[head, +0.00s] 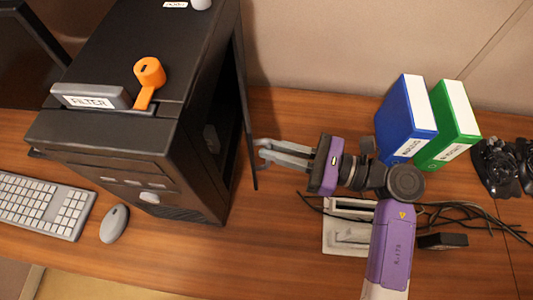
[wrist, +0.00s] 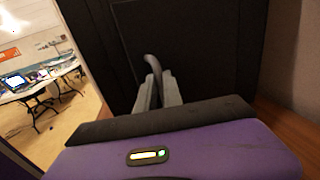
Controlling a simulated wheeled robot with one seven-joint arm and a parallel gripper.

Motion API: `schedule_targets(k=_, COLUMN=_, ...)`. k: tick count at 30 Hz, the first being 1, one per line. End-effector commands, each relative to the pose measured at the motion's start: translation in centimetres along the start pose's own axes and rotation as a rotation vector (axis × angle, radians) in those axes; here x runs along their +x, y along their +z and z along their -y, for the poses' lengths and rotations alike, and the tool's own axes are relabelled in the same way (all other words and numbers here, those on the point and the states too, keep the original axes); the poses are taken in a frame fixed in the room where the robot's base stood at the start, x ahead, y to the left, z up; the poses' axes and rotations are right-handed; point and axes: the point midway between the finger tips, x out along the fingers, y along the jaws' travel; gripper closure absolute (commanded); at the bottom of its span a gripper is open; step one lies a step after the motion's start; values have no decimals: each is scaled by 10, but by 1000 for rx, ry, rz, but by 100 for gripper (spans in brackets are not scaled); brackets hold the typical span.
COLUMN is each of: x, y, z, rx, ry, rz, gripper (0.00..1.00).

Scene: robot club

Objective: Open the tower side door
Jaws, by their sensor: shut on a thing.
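The black computer tower (head: 150,150) stands on the wooden desk. Its side door (head: 243,95) is a thin black panel on the tower's right side, standing away from the body so that the dark inside shows through a gap. My gripper (head: 262,148) is at the door's outer face, near its front edge, with its fingers shut. In the wrist view the fingers of my gripper (wrist: 157,85) are closed on a curved grey handle (wrist: 152,63) against the dark door (wrist: 190,35). The fingers hide part of the handle.
A grey box labelled FILTER (head: 90,97) and an orange piece (head: 149,75) lie on top of the tower. Blue (head: 405,115) and green (head: 452,122) binders stand to the right. Cables (head: 460,212) lie near my arm. A keyboard (head: 40,203) and mouse (head: 114,223) are at left.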

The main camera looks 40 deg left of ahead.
Motion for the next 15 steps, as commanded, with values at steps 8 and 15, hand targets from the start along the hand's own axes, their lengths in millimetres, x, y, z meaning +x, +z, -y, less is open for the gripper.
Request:
schedule_targets(k=8, x=0, y=2, z=4, rx=-2, ry=-12, rz=-1, gripper=100)
schedule_targets(k=15, x=0, y=1, z=3, rx=-1, ry=-9, rz=0, gripper=68)
